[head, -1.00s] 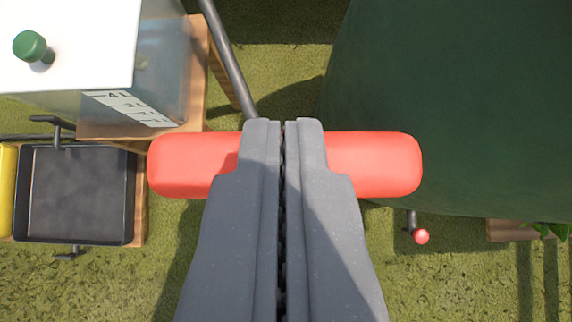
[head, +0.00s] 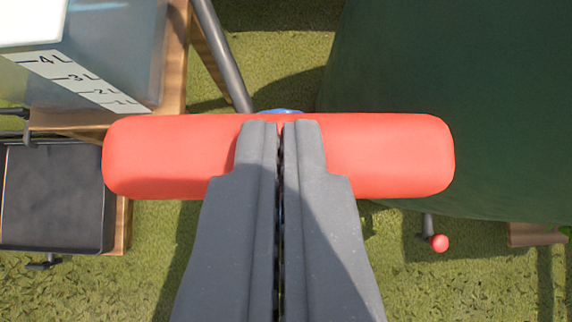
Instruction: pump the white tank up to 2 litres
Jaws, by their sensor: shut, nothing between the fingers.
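My gripper (head: 281,124) is shut and empty, its fingers lying across the view over the middle of a red bar-shaped handle (head: 400,155). I cannot tell whether the fingers touch the handle. The white tank (head: 110,40) is at the top left, with clear sides and a white top. Its scale strip (head: 80,80) shows marks from 1 L to 4 L. I cannot make out a water level. A grey pipe (head: 222,52) runs from the top down behind the handle. A bit of blue (head: 277,111) shows just behind the handle.
A large dark green body (head: 460,100) fills the upper right. A small red-knobbed lever (head: 438,243) is below it. A black tray (head: 55,195) stands at the left beside wooden stand parts (head: 123,225). Grass is open at the bottom.

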